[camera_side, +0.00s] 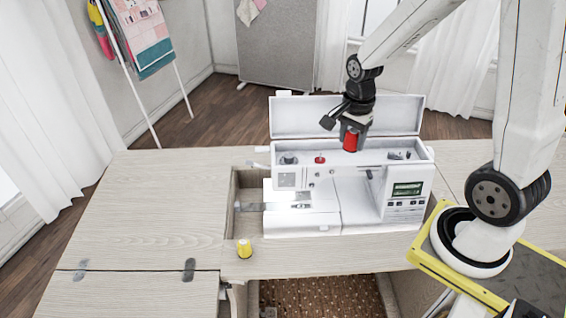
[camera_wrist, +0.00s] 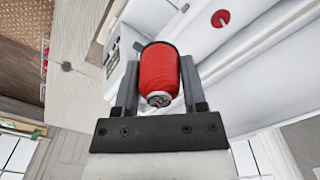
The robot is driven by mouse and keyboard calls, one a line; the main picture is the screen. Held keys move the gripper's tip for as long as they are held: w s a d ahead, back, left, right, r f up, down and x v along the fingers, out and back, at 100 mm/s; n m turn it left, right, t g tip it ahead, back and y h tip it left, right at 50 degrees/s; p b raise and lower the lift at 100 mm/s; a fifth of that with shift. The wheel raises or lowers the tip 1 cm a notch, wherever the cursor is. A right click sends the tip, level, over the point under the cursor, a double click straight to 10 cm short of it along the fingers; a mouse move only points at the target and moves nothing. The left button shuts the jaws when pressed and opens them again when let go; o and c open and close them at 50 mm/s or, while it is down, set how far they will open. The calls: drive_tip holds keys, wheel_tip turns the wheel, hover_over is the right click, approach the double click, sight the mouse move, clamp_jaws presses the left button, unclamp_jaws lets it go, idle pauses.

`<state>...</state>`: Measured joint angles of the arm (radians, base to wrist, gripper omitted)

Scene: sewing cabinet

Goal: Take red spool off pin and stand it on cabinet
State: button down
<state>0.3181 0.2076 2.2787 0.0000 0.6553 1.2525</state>
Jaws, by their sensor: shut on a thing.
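A red spool (camera_side: 350,140) is held between the jaws of my gripper (camera_side: 355,130), above the top of the white sewing machine (camera_side: 340,165). The wrist view shows the red spool (camera_wrist: 159,75) gripped by its sides between the two fingers of my gripper (camera_wrist: 158,80), with its end toward the camera. Whether a pin is still inside the spool is hidden. The cabinet (camera_side: 165,205) has a light wood top around the machine.
The machine's raised lid (camera_side: 345,114) is behind my gripper. Another red round part (camera_side: 320,160) sits on the machine top. The left cabinet top is clear.

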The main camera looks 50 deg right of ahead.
drive_tip(key=shift+s+a+r, duration=0.15)
drive_tip(key=shift+s+r, duration=0.15)
drive_tip(key=shift+s, duration=0.35)
drive_tip(key=shift+s+a+r, duration=0.2)
drive_tip(key=shift+s+r, duration=0.15)
drive_tip(key=shift+s, duration=0.35)
drive_tip(key=shift+s+a+r, duration=0.15)
drive_tip(key=shift+s+r, duration=0.15)
drive_tip(key=shift+s, duration=0.35)
drive_tip(key=w+a+f, duration=0.2)
drive_tip(key=a+f, duration=0.7)
drive_tip(key=w+a+f, duration=0.2)
drive_tip(key=a+f, duration=0.6)
drive_tip(key=a, duration=0.1)
drive_tip(key=shift+w+a+f, duration=0.15)
drive_tip(key=shift+a+f, duration=0.05)
drive_tip(key=shift+f, duration=0.2)
drive_tip(key=shift+f, duration=2.2)
